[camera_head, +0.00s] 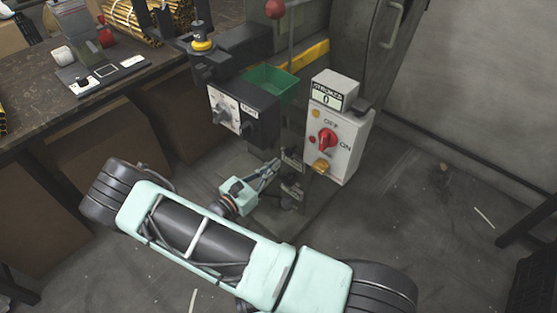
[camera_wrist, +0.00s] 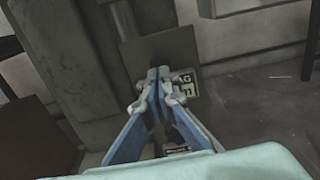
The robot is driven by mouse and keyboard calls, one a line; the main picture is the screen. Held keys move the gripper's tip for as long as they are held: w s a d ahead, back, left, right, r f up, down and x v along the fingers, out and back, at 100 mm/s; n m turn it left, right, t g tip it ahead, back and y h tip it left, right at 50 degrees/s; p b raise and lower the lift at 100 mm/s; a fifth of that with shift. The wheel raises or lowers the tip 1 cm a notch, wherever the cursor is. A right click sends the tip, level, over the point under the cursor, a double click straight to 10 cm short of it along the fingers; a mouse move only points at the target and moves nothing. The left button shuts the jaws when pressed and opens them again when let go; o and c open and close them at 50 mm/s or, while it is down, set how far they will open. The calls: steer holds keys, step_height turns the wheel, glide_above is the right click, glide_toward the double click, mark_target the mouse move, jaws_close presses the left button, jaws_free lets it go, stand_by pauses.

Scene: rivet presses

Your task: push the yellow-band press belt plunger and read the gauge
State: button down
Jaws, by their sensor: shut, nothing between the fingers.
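The press with a yellow band (camera_head: 305,55) stands in the middle of the head view. A white control box (camera_head: 344,128) on it carries a small gauge display (camera_head: 327,98) that reads 0, a red OFF/ON switch (camera_head: 327,140) and a yellow knob (camera_head: 320,167). My gripper (camera_head: 274,164) is low in front of the press, left of the white box, beside small dark fittings (camera_head: 291,160). In the wrist view my gripper (camera_wrist: 158,80) is shut and empty, its tips in front of a dark plate and a lettered tag (camera_wrist: 184,79). I cannot make out the belt plunger for certain.
A black control box (camera_head: 243,115) with knobs juts out above my gripper, with a green bin (camera_head: 268,83) behind it. A workbench (camera_head: 40,107) with tools runs along the left. Open floor (camera_head: 430,215) lies to the right.

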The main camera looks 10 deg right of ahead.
steer(key=p+v, duration=0.1)
steer(key=v, duration=0.7)
steer(key=shift+a, duration=0.15)
